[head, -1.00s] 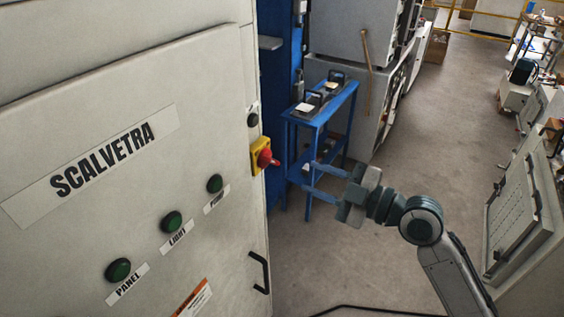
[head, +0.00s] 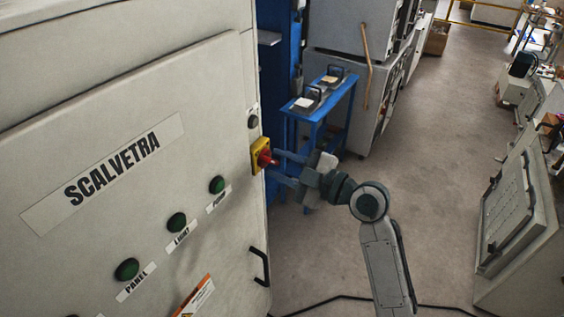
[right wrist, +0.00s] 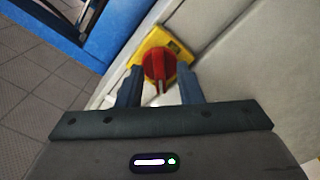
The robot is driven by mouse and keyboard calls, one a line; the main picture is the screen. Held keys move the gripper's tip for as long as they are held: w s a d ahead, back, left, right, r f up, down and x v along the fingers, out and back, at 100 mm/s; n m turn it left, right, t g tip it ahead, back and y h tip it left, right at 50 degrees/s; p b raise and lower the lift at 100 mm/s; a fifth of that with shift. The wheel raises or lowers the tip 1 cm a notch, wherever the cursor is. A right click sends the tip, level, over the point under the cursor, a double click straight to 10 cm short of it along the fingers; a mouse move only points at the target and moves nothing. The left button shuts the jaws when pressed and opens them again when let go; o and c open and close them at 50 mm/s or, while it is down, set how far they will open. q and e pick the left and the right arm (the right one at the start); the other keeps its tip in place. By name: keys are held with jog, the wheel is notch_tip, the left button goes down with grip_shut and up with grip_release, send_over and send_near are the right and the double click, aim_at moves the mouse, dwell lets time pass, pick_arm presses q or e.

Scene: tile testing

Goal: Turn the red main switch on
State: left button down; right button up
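The red main switch (head: 264,158) sits on a yellow plate (head: 256,150) near the right edge of the grey cabinet front. My right gripper (head: 274,166) is open, with its two blue fingers pointing at the switch, one on the upper and one on the lower side. In the right wrist view the red switch knob (right wrist: 158,66) shows beyond and between the open fingertips (right wrist: 159,82). I cannot tell whether the fingers touch it. My left gripper is not in view.
The grey cabinet (head: 120,90) carries green buttons (head: 176,222) and a black handle (head: 261,266). A blue cart (head: 318,115) stands behind the right gripper. A grey console (head: 520,225) is at the right. Open floor (head: 430,150) lies between.

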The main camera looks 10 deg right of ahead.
jog(key=shift+c, duration=0.2)
grip_shut()
